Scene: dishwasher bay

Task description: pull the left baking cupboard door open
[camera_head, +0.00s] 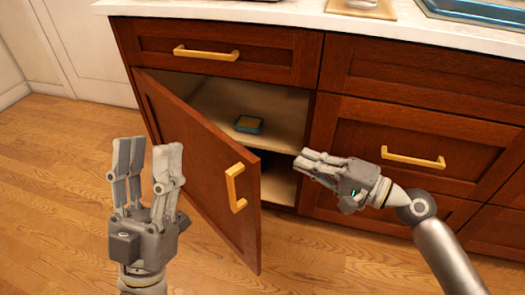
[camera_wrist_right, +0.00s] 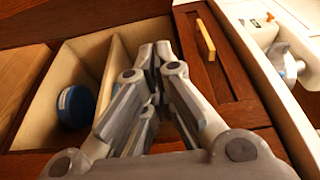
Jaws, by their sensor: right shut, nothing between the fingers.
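The left cupboard door (camera_head: 190,150) stands partly open, swung out from its left edge toward me, with a gold handle (camera_head: 236,187) near its free edge. My right gripper (camera_head: 303,165) is shut and empty, to the right of the door's free edge and in front of the cupboard opening. It is apart from the handle; its closed fingers (camera_wrist_right: 155,52) also show in the right wrist view. My left gripper (camera_head: 148,144) is open and empty, fingers pointing up, in front of the door's left part in the head view.
A small blue-rimmed item (camera_head: 249,124) sits on the cupboard's inner shelf (camera_head: 215,108). A closed drawer with a gold handle (camera_head: 206,54) is above. Closed drawers (camera_head: 415,145) are on the right. Wooden floor (camera_head: 65,180) is free at left.

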